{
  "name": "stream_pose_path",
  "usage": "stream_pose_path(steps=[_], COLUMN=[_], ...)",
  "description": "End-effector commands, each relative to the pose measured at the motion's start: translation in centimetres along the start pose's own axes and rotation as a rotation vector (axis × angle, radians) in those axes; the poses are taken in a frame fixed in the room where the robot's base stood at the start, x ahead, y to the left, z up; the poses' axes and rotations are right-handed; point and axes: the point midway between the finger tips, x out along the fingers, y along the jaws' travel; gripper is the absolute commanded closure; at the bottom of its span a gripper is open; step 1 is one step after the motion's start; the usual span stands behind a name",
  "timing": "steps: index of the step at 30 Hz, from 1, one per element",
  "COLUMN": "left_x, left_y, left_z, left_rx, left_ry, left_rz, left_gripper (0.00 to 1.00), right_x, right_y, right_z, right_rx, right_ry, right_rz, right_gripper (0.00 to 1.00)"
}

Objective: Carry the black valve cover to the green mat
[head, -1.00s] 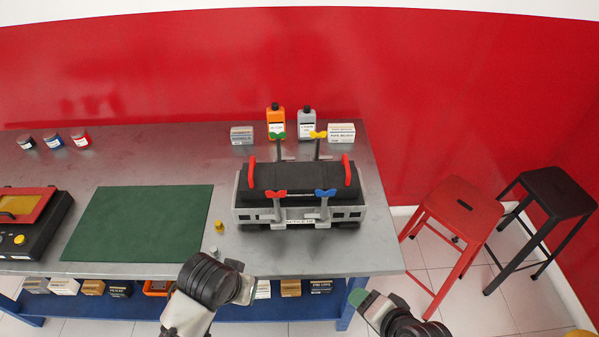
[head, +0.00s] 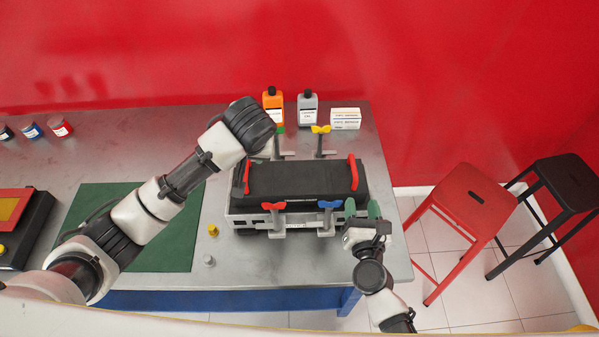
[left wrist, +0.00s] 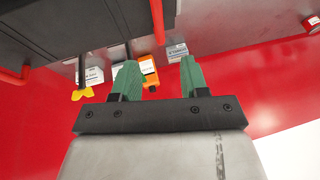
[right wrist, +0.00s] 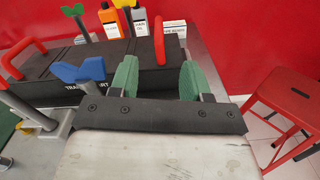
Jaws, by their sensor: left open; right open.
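The black valve cover (head: 292,178) with two red handles sits on the grey engine block (head: 245,219); it also shows in the left wrist view (left wrist: 60,28) and right wrist view (right wrist: 115,68). Red (head: 273,206), blue (head: 330,204) and yellow (head: 320,129) clamp knobs stand around it. The green mat (head: 178,250) lies to the left, partly hidden by my left arm. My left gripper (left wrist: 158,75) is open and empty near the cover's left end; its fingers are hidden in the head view. My right gripper (head: 361,209) is open and empty by the cover's front right corner.
An orange bottle (head: 272,108), a grey bottle (head: 307,108) and a box (head: 345,118) stand behind the engine. Small metal pieces (head: 213,230) lie between mat and engine. A black case (head: 30,240) sits at far left. Red (head: 462,205) and black (head: 565,182) stools stand right of the table.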

Motion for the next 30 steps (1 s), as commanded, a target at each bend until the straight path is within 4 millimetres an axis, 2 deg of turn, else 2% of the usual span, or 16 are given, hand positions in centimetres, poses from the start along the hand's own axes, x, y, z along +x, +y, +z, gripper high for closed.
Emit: stream_pose_path(steps=[6, 10, 24, 30], left_x=[0.1, 1.1, 8.9, 10.5], left_y=[0.0, 0.0, 0.0, 0.0], left_z=[0.0, 0.1, 0.1, 0.0], left_rx=[0.0, 0.0, 0.001, 0.001], left_ry=[-0.001, -0.002, -0.002, 0.0], left_rz=[0.0, -0.001, -0.001, 0.001], left_gripper=[0.56, 0.56, 0.56, 0.56], right_x=[0.1, 1.1, 8.9, 10.6], right_y=[0.0, 0.1, 0.1, 0.1], right_z=[0.0, 0.1, 0.1, 0.1], right_rx=[-0.003, -0.003, -0.006, -0.005], right_ry=[0.0, -0.002, -0.001, 0.0], right_rz=[0.002, 0.002, 0.003, 0.003], right_gripper=[0.53, 0.53, 0.53, 0.53])
